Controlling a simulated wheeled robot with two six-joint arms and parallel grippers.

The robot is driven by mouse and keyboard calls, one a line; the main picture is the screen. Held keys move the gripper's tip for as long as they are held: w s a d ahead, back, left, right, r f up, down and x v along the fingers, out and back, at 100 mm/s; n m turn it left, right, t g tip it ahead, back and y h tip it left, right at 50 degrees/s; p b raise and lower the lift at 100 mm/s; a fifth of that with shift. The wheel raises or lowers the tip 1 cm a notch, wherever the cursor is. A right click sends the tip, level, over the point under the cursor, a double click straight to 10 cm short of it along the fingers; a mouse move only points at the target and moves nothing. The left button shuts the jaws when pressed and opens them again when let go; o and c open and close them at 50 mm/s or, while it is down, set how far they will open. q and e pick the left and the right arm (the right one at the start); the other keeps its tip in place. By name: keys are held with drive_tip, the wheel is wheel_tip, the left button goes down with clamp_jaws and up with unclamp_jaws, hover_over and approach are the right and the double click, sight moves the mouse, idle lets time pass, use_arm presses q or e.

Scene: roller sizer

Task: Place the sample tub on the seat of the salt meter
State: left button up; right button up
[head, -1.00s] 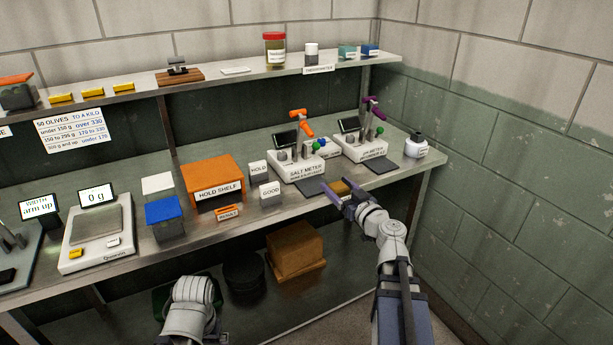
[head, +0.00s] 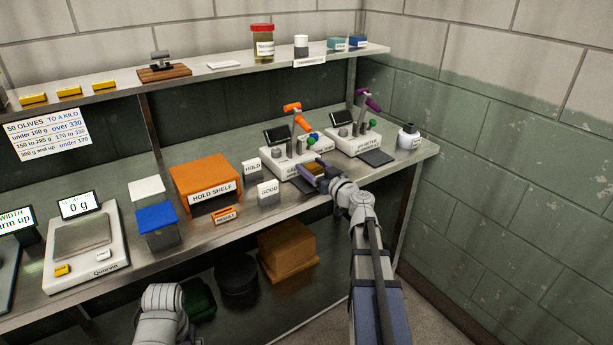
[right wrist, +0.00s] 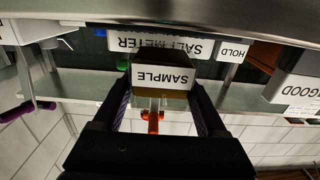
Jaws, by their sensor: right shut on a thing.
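The sample tub (right wrist: 163,77) is between my right gripper's fingers, its SAMPLE label upside down in the right wrist view. In the head view my right gripper (head: 322,180) is shut on the tub, at the front of the salt meter (head: 272,160). The salt meter is a white unit with a dark screen (head: 276,136) and an orange-handled lever (head: 292,107). Its label shows behind the tub in the right wrist view (right wrist: 150,46). The gripper and tub hide part of the meter's front, and I cannot tell whether the tub touches it. My left gripper is out of view.
A second meter (head: 352,145) with a purple-handled lever stands to the right, a dark pad (head: 377,157) before it. A white bottle (head: 408,137) is at the right end. HOLD (head: 252,172) and GOOD (head: 268,192) blocks and the orange hold shelf (head: 205,172) stand left. An overhead shelf (head: 205,75) runs behind.

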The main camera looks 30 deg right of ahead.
drive_tip(key=shift+s+d+f+b, duration=0.1)
drive_tip(key=shift+s+f+b, duration=0.05)
drive_tip(key=shift+f, duration=0.3)
drive_tip(key=shift+s+d+f+b, duration=0.1)
drive_tip(key=shift+f+b, duration=0.05)
drive_tip(key=shift+f, duration=0.25)
drive_tip(key=shift+w+a, duration=0.1)
drive_tip(key=shift+w, duration=0.05)
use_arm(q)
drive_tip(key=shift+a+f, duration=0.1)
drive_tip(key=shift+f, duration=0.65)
use_arm(e)
drive_tip(key=shift+f, duration=0.1)
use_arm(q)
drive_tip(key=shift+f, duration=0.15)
use_arm(e)
drive_tip(key=o, duration=1.4)
drive_tip(key=shift+r, duration=0.35)
drive_tip(key=s, duration=1.2)
drive_tip(key=shift+d+f, duration=0.15)
drive_tip(key=shift+d, duration=0.3)
